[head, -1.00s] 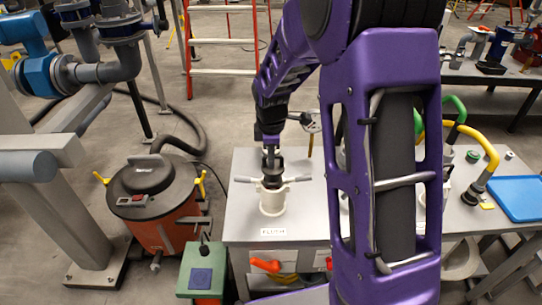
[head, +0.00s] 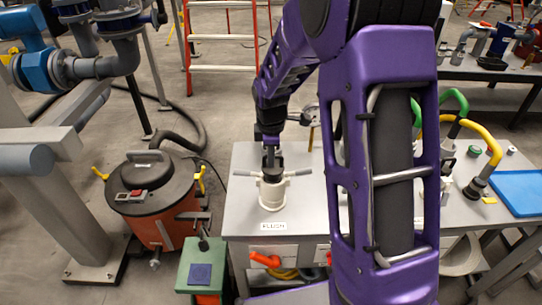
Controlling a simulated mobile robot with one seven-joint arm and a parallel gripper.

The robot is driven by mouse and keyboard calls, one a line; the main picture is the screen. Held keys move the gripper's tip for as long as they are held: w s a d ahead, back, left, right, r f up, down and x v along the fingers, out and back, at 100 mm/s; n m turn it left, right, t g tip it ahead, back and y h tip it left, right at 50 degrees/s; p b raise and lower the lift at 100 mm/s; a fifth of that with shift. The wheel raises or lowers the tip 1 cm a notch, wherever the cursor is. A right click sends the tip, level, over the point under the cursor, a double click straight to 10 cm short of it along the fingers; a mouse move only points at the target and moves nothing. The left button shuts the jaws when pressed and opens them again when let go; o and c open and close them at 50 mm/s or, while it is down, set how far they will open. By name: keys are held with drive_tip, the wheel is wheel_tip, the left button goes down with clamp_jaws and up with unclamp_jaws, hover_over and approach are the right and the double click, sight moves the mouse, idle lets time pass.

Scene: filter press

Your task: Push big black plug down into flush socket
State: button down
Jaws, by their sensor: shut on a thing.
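The flush socket (head: 272,194) is a cream upright fitting with two grey lever arms, standing on the grey bench behind a label reading "FLUSH". The big black plug (head: 272,173) sits at the socket's top opening, mostly inside or just above its rim; its exact depth is hard to tell. My gripper (head: 270,160) points straight down from above and is shut on the black plug's upper part. The fingertips are small and partly hidden by the dark plug.
My purple arm covers the bench's middle. A yellow hose (head: 490,150), a green hose (head: 458,105) and a blue tray (head: 518,192) are at right. A black-lidded orange vacuum drum (head: 155,200) and a green box (head: 203,262) stand left of the bench (head: 240,215).

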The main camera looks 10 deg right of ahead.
idle(0.4)
drive_tip(key=c, duration=0.8)
unclamp_jaws()
drive_tip(key=shift+r, duration=0.1)
